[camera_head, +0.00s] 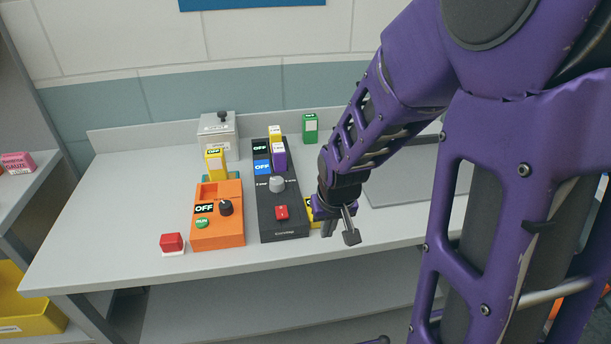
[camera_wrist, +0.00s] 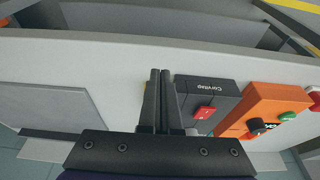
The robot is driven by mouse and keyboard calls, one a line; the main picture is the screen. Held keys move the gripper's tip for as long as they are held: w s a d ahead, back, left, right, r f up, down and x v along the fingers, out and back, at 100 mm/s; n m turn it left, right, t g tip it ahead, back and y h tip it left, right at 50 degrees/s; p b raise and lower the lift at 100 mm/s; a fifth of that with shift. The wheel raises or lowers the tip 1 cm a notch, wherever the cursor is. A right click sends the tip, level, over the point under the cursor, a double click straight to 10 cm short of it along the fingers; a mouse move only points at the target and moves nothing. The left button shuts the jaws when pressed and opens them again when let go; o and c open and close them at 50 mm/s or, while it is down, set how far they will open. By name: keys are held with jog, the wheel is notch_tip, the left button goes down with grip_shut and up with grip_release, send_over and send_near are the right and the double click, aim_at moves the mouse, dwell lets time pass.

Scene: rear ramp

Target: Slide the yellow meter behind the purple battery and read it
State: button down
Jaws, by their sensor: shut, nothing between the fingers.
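A yellow block with a dark OFF display (camera_head: 215,164) stands upright on a teal base behind the orange unit; it looks like the meter. Another yellow block (camera_head: 274,132) with a pale label is just behind the battery. A yellow piece (camera_head: 312,212) beside the black unit is mostly hidden by my gripper, and I cannot tell what it is. My gripper (camera_head: 340,233) is shut and empty, pointing down at the bench front, right of the black unit. Its fingers also show in the wrist view (camera_wrist: 160,74).
The orange unit (camera_head: 218,232) has an OFF display and a green RUN button. A red button (camera_head: 172,243) sits left of it. A grey box (camera_head: 218,136) and a green block (camera_head: 310,127) stand behind. The left bench top is clear; a grey panel (camera_wrist: 45,110) lies on the other side.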

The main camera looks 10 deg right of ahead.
aim_at(323, 244)
jog(key=b+x, duration=0.1)
jog(key=x, duration=0.3)
jog(key=shift+f, duration=0.2)
jog(key=w, duration=0.2)
jog(key=shift+w+r, duration=0.2)
jog(key=shift+w, duration=0.8)
